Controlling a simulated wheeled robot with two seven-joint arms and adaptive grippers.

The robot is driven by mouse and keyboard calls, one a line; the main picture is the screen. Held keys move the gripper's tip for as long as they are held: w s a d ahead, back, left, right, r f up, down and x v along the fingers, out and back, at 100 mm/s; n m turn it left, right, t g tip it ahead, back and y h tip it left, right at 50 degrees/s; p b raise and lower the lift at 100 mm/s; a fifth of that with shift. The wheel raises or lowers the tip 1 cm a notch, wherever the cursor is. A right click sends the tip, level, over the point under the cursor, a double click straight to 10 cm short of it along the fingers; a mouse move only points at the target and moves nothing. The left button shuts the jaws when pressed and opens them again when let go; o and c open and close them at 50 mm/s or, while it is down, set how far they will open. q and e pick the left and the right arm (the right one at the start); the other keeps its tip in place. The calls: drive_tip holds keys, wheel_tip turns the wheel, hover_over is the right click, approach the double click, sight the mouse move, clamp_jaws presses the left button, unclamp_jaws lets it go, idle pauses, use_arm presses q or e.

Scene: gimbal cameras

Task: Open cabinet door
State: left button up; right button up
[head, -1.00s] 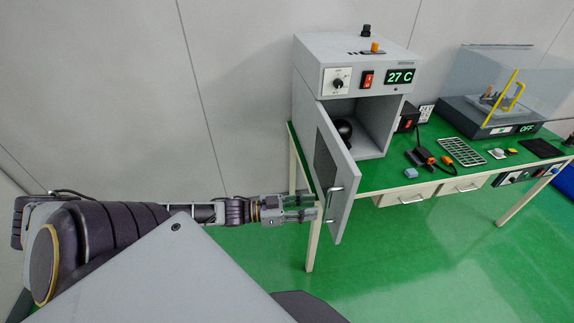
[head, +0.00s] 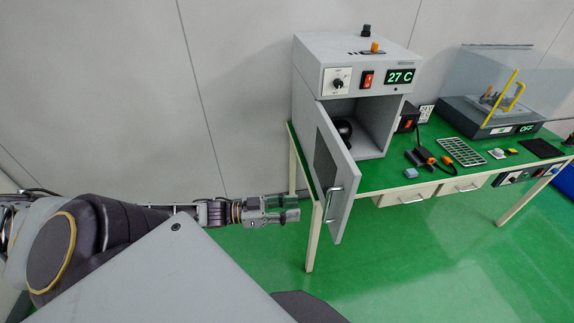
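The grey cabinet (head: 313,75) stands on the left end of the green table. Its door (head: 329,158) is swung wide open toward me, hinged on the left, and hangs past the table's front edge. The door handle (head: 332,203) is on the outer part of the door. A dark round object (head: 345,129) sits inside the cabinet, partly hidden by the door. My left gripper (head: 297,208) is left of the door, its fingers apart with nothing between them, clear of the handle. My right gripper is not in view.
The green table (head: 388,177) holds a metal grid (head: 459,152), a black device with orange parts (head: 420,157) and a clear-covered machine (head: 490,112). Drawers (head: 405,195) sit under the tabletop. The green floor (head: 400,260) in front is clear.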

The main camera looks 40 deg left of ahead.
use_arm(q)
drive_tip(key=shift+s+a, duration=0.25)
drive_tip(key=shift+s, duration=0.05)
idle(0.5)
idle(0.4)
